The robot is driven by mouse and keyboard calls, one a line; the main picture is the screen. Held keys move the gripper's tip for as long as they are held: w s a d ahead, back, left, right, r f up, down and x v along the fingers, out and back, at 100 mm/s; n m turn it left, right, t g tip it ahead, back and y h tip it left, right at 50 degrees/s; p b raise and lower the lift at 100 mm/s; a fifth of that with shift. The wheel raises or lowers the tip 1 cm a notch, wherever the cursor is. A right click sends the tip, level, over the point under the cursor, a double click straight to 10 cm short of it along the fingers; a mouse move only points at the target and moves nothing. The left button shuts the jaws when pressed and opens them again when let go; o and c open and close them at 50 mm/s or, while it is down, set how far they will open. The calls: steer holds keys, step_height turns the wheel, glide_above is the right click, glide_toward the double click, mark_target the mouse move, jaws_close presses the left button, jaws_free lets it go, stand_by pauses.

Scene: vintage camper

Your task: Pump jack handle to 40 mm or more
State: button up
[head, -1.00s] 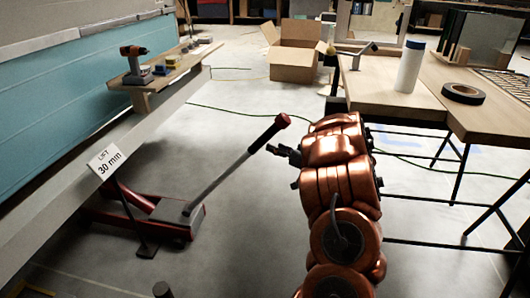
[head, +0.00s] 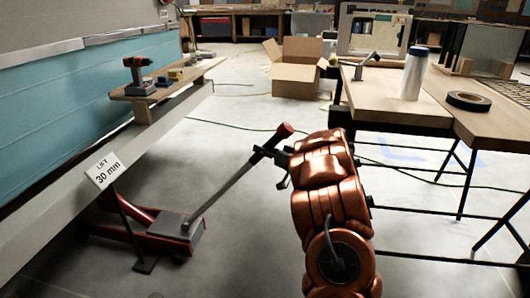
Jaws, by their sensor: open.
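The jack (head: 165,235) is red and grey and stands on the floor under the camper's side at left. Its long grey handle (head: 228,190) slopes up to the right and ends in a red grip (head: 284,130).
A wooden board (head: 165,88) at left carries a drill (head: 138,75) and small items. A workbench (head: 390,105) with a bottle (head: 414,73) and a black tape roll (head: 468,101) stands at right. An open cardboard box (head: 297,75) sits behind. A green cable crosses the floor.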

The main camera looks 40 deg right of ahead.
jaws_close()
stand_by(0.5)
